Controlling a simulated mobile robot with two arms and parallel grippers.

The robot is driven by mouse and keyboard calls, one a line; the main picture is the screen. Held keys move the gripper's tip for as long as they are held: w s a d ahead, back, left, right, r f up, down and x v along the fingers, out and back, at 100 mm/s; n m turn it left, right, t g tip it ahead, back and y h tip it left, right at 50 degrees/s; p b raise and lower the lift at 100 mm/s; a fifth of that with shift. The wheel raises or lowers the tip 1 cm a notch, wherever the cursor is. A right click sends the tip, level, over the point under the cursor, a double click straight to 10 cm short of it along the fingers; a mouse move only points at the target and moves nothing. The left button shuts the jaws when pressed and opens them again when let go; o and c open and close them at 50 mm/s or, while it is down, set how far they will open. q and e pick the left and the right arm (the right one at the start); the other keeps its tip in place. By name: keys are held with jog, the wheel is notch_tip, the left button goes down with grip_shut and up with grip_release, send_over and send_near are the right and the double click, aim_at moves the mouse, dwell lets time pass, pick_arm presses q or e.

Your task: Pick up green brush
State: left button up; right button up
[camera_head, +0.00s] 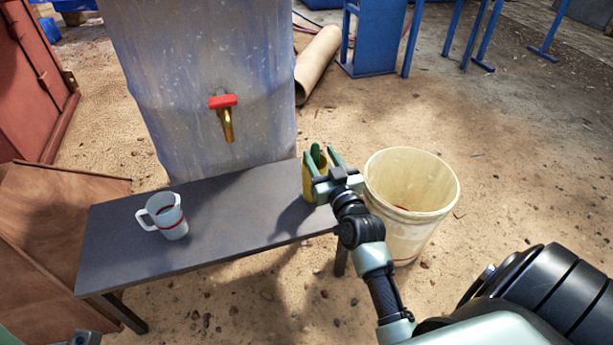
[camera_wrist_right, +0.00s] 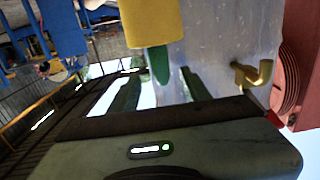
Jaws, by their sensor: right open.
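The green brush (camera_head: 318,155) shows as a green upright piece in a yellow holder-like body (camera_head: 308,188) at the right end of the dark bench. I cannot tell whether the yellow part is a container or part of the brush. My right gripper (camera_head: 322,162) is open at the brush, its fingers on either side of the green piece. In the right wrist view the green piece (camera_wrist_right: 159,64) comes out of the yellow body (camera_wrist_right: 152,22) and points between the open fingers (camera_wrist_right: 160,85). A grey part of my left gripper (camera_head: 85,338) just shows at the bottom left edge.
A measuring cup (camera_head: 170,222) stands on the bench (camera_head: 235,225). Behind is a big bluish tank (camera_head: 205,75) with a red-handled tap (camera_head: 224,108). A cream bucket (camera_head: 405,235) stands close right of my right gripper. A wooden crate (camera_head: 40,245) is at the left.

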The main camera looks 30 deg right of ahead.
jog(key=b+x, duration=0.1)
jog(key=x, duration=0.1)
jog(key=b+x, duration=0.1)
jog(key=x, duration=0.4)
jog(key=shift+a+r+b, duration=0.1)
jog(key=shift+r+b, duration=0.2)
jog(key=shift+b, duration=0.1)
grip_shut()
